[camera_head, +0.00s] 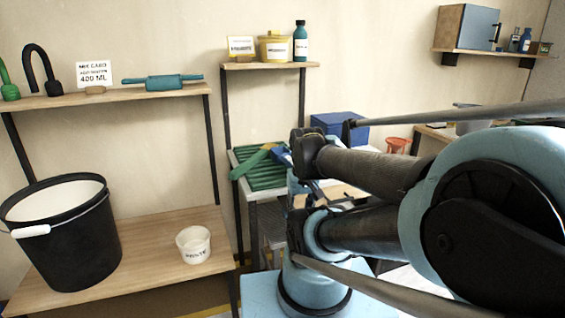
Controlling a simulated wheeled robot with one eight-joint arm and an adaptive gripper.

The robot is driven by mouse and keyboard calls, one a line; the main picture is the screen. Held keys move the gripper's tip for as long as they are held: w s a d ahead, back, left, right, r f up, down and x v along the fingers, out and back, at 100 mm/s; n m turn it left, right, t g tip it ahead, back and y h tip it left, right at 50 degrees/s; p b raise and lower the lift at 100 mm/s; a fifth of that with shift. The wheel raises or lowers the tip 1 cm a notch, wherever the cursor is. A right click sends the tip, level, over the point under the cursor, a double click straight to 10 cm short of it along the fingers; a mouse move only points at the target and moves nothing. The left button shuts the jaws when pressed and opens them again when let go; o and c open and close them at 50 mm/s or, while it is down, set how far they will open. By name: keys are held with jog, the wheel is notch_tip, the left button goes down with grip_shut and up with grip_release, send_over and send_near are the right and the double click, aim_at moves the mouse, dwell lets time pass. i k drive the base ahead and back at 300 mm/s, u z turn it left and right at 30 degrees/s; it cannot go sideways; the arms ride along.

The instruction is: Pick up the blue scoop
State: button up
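A small blue piece (282,155) shows at the right end of the green ribbed tray (262,177), just left of my arm's dark wrist joint. It may be the blue scoop, but my arm covers much of that spot and I cannot be sure. A green tool with a tan part (250,163) lies across the tray beside it. My arm folds back from the right toward the tray. My gripper is mostly hidden among the arm links near the tray's right side. Its fingers cannot be made out, nor whether they hold anything.
A black bucket (70,240) and a white paste cup (194,245) stand on the lower left bench (150,238). Shelves above hold a teal roller (162,83), a yellow pot (274,47) and a teal bottle (300,42). A blue box (340,126) stands behind my arm.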

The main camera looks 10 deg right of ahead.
aim_at(286, 160)
jog(key=z, duration=0.3)
jog(key=k, duration=0.5)
jog(key=z, duration=0.85)
jog(key=k, duration=0.9)
jog(key=z, duration=0.25)
